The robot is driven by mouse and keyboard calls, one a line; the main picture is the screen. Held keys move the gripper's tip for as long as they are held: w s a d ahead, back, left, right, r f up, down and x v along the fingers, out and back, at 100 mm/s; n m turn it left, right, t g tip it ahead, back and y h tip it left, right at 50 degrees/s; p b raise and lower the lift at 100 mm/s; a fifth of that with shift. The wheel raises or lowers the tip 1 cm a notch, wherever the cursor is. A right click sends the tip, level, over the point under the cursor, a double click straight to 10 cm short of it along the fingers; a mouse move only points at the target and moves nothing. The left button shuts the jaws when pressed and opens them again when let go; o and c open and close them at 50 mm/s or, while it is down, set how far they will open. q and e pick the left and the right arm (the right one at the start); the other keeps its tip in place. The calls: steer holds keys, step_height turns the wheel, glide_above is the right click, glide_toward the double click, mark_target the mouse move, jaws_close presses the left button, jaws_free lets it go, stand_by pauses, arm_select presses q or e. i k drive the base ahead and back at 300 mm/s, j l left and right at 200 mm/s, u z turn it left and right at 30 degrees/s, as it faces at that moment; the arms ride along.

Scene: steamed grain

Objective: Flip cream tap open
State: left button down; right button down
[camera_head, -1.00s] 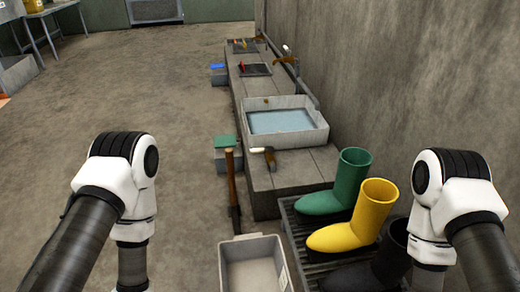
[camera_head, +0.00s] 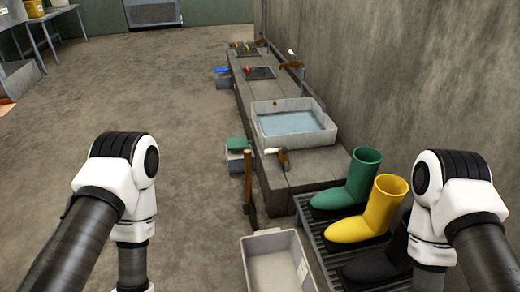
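Two fittings with cream-coloured parts show in the head view, and I cannot tell for sure which one is the cream tap. One is a brown tap (camera_head: 290,66) with a small pale upright handle, standing by the wall behind the water basin. The other is a cream handle (camera_head: 270,151) on a brown fitting at the near left edge of the stone counter. Both look small and far from my arms. My left and right arms show at the lower left and lower right, but their grippers are out of frame.
A basin of water (camera_head: 327,135) sits on the stone counter (camera_head: 300,172) along the wall. A wooden handle (camera_head: 248,178) stands upright before it. A grey tub (camera_head: 250,253), green boot (camera_head: 365,170), yellow boot (camera_head: 385,200) and dark boot are near. The floor (camera_head: 150,95) at left is open.

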mark_target(284, 150)
steer(key=j+z, duration=0.25)
steer(key=j, duration=0.2)
steer(key=j+z, duration=0.2)
steer(key=j, duration=0.3)
steer(key=k+j+z, duration=0.25)
steer(key=j, duration=0.2)
steer(key=j+z, duration=0.2)
steer(key=j, duration=0.25)
steer(key=i+j+z, duration=0.35)
steer(key=j, duration=0.3)
steer(key=i+j+z, duration=0.2)
steer(key=j, duration=0.15)
steer(key=j+z, duration=0.2)
steer(key=j, duration=0.15)
steer(key=i+j+z, duration=0.15)
steer(key=j, duration=0.25)
steer(key=i+j+z, duration=0.2)
steer(key=j, duration=0.2)
steer(key=i+j+z, duration=0.2)
steer(key=i+j, duration=0.2)
steer(key=j, duration=0.1)
